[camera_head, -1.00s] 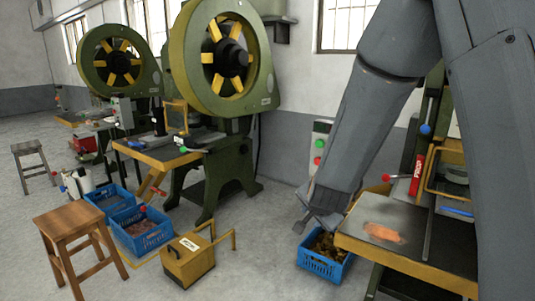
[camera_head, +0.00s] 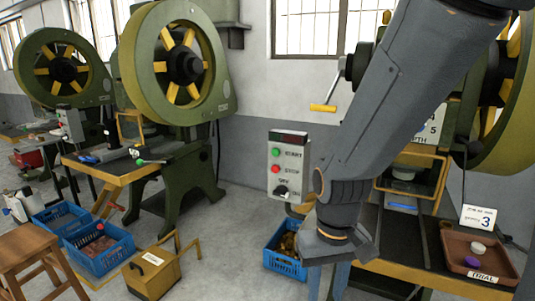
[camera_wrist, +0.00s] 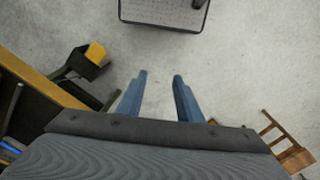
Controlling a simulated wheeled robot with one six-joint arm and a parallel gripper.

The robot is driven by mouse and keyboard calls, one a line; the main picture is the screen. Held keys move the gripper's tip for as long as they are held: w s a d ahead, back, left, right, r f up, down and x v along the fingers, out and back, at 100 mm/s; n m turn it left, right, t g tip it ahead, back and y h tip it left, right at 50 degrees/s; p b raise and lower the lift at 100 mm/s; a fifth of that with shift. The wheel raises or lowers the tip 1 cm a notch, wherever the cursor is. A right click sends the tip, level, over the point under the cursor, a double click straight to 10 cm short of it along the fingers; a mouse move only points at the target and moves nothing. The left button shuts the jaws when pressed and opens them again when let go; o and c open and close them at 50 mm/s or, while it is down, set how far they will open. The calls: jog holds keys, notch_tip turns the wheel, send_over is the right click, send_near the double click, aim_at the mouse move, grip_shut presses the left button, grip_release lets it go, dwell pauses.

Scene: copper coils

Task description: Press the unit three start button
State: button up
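A grey control box (camera_head: 287,165) stands left of my arm in the head view. Its green button (camera_head: 276,152) is marked START, and a red STOP button (camera_head: 276,169) and a black knob (camera_head: 281,190) sit below it. A card with a 3 (camera_head: 484,219) stands at the right press. My gripper (camera_head: 327,290) points down, right of and below the box, apart from it; its fingertips are cut off by the lower edge. In the wrist view my gripper (camera_wrist: 159,82) is open and empty above the floor. The buttons are not seen in the wrist view.
A blue crate (camera_head: 285,262) stands on the floor below the box. A yellow-handled crank (camera_head: 323,107) juts out above and right of it. A brown tray (camera_head: 456,243) lies at right. A yellow case (camera_head: 153,272) and wooden stool (camera_head: 25,250) stand at left.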

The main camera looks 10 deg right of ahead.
grip_shut()
dwell(1.8)
